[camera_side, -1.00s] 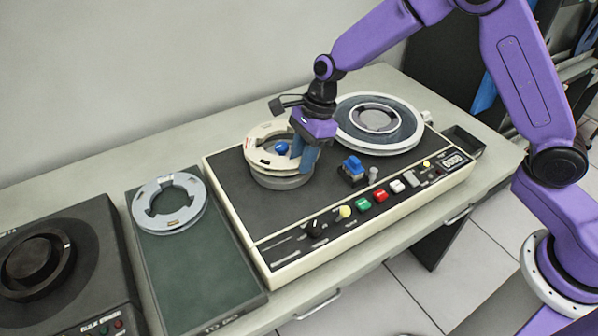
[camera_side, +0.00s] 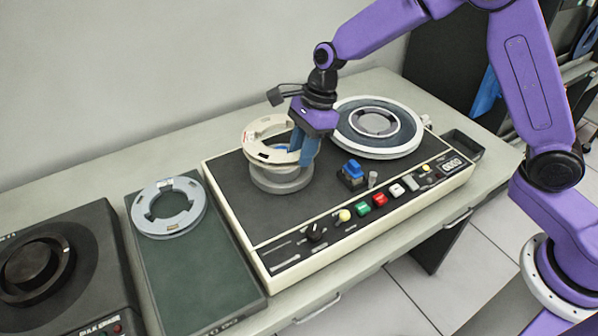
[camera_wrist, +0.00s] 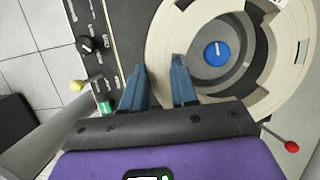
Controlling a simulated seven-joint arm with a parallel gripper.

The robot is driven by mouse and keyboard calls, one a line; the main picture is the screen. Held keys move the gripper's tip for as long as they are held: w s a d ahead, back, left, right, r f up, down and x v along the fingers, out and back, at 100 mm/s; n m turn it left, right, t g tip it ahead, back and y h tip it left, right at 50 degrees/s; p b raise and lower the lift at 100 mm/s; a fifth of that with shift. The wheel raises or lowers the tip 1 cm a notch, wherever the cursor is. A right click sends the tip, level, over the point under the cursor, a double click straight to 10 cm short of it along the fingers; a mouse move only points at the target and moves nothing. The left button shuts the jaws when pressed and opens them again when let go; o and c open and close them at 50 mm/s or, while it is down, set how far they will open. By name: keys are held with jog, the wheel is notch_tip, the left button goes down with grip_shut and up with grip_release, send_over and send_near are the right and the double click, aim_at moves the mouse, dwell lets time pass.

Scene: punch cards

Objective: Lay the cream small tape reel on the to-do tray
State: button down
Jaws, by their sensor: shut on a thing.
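The cream small tape reel (camera_side: 268,152) is raised a little above the grey hub platter (camera_side: 281,181) on the left of the tape deck. My gripper (camera_side: 302,150) is shut on the reel's near right rim. In the wrist view my gripper's blue fingers (camera_wrist: 160,85) grip the rim of the cream reel (camera_wrist: 178,38), and the blue hub cap (camera_wrist: 216,53) shows through its centre hole. The dark green to-do tray (camera_side: 192,275) lies left of the deck, with a grey reel (camera_side: 168,226) on its far end.
The near part of the tray is bare. A large white-rimmed reel (camera_side: 350,142) sits on the deck's right side. A blue-topped block (camera_side: 353,170) and coloured buttons (camera_side: 380,199) stand up from the deck. A black bulk eraser (camera_side: 85,260) is left of the tray.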

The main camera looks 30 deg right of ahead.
notch_tip(320, 180, up, 5)
jog(key=shift+r, duration=0.1)
jog(key=s+a+n, duration=0.3)
jog(key=s+a, duration=0.2)
jog(key=a, duration=0.8)
jog(key=n+g, duration=0.2)
jog(key=n, duration=0.1)
send_over(228, 299)
jog(key=shift+w+d+f, duration=0.1)
jog(key=shift+d+f, duration=0.05)
jog(key=shift+f, duration=2.4)
jog(key=shift+w+d+f, duration=0.1)
jog(key=shift+f, duration=2.5)
jog(key=shift+w+d+f, duration=0.1)
jog(key=shift+d+f, duration=0.05)
jog(key=shift+f, duration=2.4)
jog(key=shift+f, duration=1.15)
jog(key=c, duration=0.8)
grip_release()
jog(key=c, duration=0.3)
jog(key=shift+r, duration=4.45)
jog(key=shift+c, duration=0.2)
